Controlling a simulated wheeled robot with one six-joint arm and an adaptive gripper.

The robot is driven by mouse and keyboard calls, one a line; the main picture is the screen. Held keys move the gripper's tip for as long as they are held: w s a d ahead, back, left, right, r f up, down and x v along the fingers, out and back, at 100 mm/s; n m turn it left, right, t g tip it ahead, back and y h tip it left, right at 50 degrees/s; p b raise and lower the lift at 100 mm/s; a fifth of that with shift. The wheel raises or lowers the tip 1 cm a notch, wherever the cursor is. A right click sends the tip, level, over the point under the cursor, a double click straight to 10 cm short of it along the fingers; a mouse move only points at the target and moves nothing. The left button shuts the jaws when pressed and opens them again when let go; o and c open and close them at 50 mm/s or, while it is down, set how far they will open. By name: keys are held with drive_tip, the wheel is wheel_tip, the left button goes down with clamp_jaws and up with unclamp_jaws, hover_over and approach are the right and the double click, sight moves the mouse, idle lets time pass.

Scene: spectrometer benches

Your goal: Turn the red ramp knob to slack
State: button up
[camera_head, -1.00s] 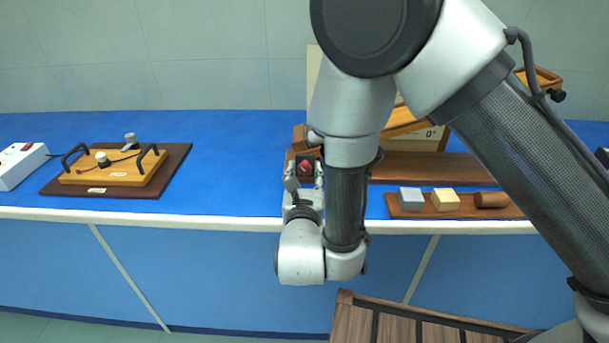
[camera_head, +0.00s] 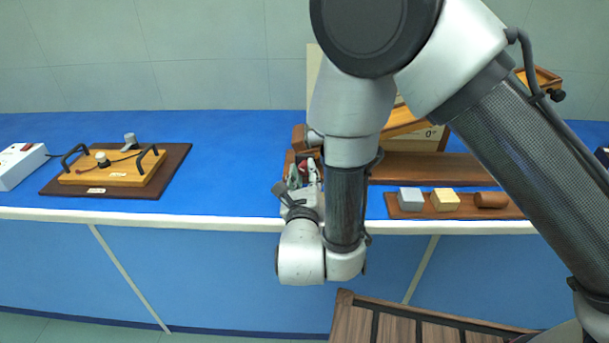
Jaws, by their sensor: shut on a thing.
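The red ramp knob (camera_head: 303,168) shows as a small red patch at the left end of the wooden ramp apparatus (camera_head: 430,167). My gripper (camera_head: 303,177) is at the knob, its two fingers on either side, and it is shut on it. The fingers look tilted in the picture. Most of the knob and its dark mounting are hidden behind the gripper, so I cannot read the knob's setting. My arm hides part of the ramp.
A wooden board with handles (camera_head: 110,169) and a white power strip (camera_head: 18,165) stand at left. Blue bench (camera_head: 235,180) between is clear.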

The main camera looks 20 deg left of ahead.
drive_tip(key=o, duration=1)
drive_tip(key=v, duration=1.2)
